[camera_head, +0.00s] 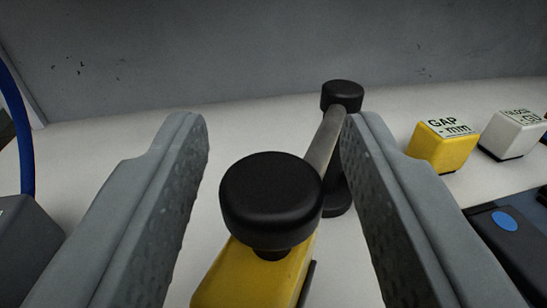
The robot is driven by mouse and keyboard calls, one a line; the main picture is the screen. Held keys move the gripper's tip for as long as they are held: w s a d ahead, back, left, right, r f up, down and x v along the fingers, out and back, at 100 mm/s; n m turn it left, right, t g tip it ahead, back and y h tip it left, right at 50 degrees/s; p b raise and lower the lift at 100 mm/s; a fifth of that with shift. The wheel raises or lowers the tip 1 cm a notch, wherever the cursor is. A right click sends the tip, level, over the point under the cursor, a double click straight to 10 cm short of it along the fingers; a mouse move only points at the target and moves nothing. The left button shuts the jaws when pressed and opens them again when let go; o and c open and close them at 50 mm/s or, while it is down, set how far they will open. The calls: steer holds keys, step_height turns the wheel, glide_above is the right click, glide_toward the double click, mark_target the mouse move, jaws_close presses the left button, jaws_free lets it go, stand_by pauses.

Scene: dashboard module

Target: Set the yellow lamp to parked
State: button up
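The yellow lamp shows as a yellow body (258,275) at the bottom middle with a round black knob (271,198) on top. A grey rod (324,140) runs from behind the knob to a black post (341,97) farther back. My gripper (277,130) is open, with one grey finger to the left of the knob and one to the right. The left finger stands clear of the knob. The right finger overlaps part of the rod and post in the picture; I cannot tell if it touches. The lower part of the lamp is cut off by the frame.
A yellow block (444,147) marked GAP and a white block (513,135) stand at the right. A dark device with a blue oval (504,221) lies at the lower right. A blue cable (18,120) and grey box (28,240) are at the left. A grey wall (250,50) closes the back.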

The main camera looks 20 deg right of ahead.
steer(key=v, duration=1.7)
steer(key=shift+s, duration=0.25)
steer(key=shift+a, duration=0.15)
steer(key=shift+c, duration=0.4)
